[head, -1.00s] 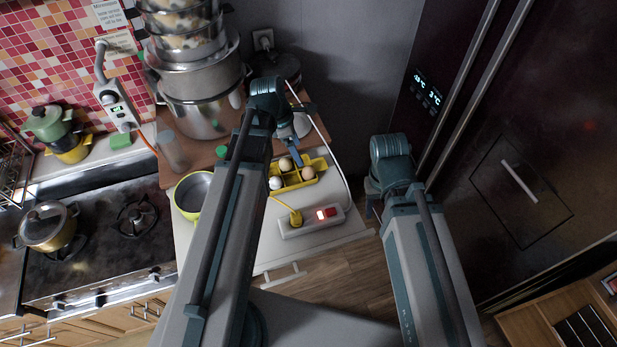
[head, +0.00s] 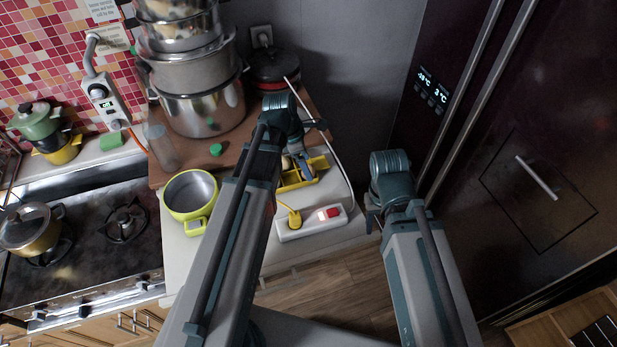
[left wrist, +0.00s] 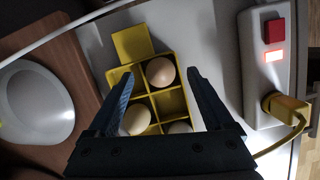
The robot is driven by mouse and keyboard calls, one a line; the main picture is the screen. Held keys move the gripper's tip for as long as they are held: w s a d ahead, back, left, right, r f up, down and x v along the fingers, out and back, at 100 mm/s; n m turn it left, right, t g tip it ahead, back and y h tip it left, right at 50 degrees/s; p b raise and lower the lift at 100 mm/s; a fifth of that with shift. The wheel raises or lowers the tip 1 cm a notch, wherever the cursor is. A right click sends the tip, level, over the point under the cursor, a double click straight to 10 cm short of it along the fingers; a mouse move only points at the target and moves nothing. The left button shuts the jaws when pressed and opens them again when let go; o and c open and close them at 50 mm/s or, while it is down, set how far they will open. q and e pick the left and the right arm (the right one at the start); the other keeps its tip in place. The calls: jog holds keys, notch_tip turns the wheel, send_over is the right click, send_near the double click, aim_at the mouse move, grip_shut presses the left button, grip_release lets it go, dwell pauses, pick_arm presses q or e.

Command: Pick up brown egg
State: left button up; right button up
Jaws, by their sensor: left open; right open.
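The brown egg (left wrist: 160,71) sits in a cell of the yellow egg tray (left wrist: 122,76) in the left wrist view. My open left gripper (left wrist: 160,74) is above the tray, with one fingertip to each side of this egg in the picture; I cannot tell the height left between them. A cream egg (left wrist: 135,118) and a whiter egg (left wrist: 180,128), partly hidden by the gripper, sit in other cells. In the head view the left gripper (head: 305,166) covers much of the tray (head: 289,186). My right gripper (head: 373,215) is open and empty, right of the counter.
A white power strip (head: 312,224) with a yellow plug lies beside the tray, and a white cable runs past it. A green-yellow pot (head: 190,196), a stack of steel pots (head: 203,105) and a dark lidded pot (head: 275,66) stand around. The fridge (head: 530,130) is at right.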

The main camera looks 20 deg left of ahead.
pick_arm(q)
jog(key=shift+d+f, duration=0.1)
jog(key=shift+f, duration=0.55)
pick_arm(e)
jog(key=shift+f, duration=0.65)
pick_arm(q)
jog(key=shift+r, duration=0.1)
pick_arm(e)
jog(key=shift+r, duration=0.1)
pick_arm(q)
jog(key=c, duration=0.8)
